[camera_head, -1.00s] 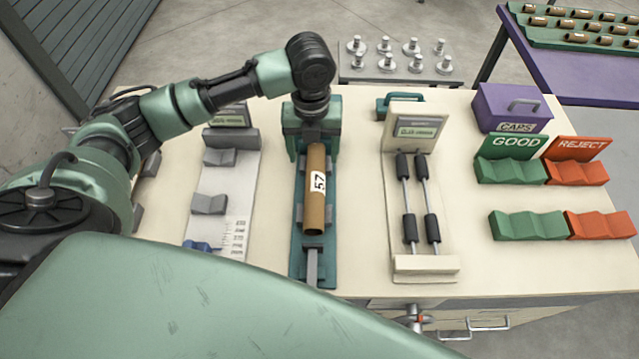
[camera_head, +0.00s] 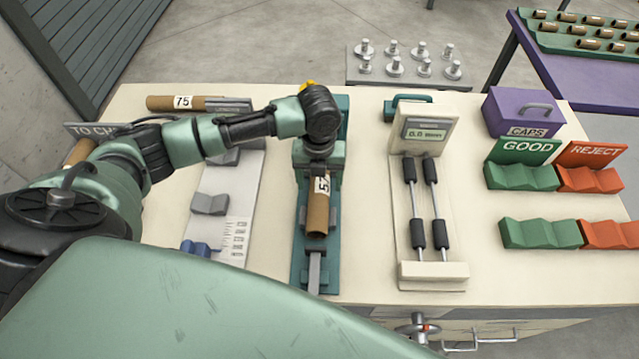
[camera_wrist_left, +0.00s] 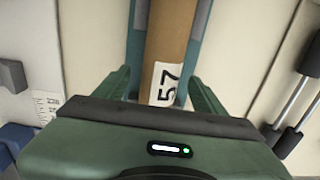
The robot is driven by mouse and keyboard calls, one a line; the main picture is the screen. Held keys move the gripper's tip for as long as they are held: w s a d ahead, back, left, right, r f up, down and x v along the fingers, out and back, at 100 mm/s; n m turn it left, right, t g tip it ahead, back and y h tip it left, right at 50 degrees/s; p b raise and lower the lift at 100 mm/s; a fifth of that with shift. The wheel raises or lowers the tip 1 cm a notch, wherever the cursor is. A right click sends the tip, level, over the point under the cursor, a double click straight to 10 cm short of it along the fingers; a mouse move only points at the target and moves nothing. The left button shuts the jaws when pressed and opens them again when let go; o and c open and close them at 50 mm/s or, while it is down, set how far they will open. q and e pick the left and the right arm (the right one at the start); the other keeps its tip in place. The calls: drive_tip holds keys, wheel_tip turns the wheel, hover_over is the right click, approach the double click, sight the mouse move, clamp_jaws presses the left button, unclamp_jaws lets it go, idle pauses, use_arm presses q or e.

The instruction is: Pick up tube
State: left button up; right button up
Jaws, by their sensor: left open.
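A brown cardboard tube (camera_head: 318,212) with a white label reading 57 lies lengthwise on a teal fixture (camera_head: 301,250). The left gripper (camera_head: 318,168) is above the tube and hides its far part in the head view. In the left wrist view the tube (camera_wrist_left: 168,40) runs between the two green fingers (camera_wrist_left: 163,90), which stand open on either side of it. The label is close to the gripper's palm. I cannot tell how far the fingertips reach down around the tube. My right gripper is in neither view.
A grey measuring block with a scale (camera_head: 237,225) is left of the fixture. A roller gauge (camera_head: 432,270) is to its right. Green GOOD (camera_head: 540,233) and red REJECT (camera_head: 612,235) cradles stand further right. Another tube, labelled 75 (camera_head: 160,103), lies at the back left.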

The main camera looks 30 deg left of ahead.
use_arm(q)
drive_tip(key=shift+f, duration=0.55)
drive_tip(key=shift+c, duration=0.3)
clamp_jaws()
drive_tip(key=shift+r, duration=0.1)
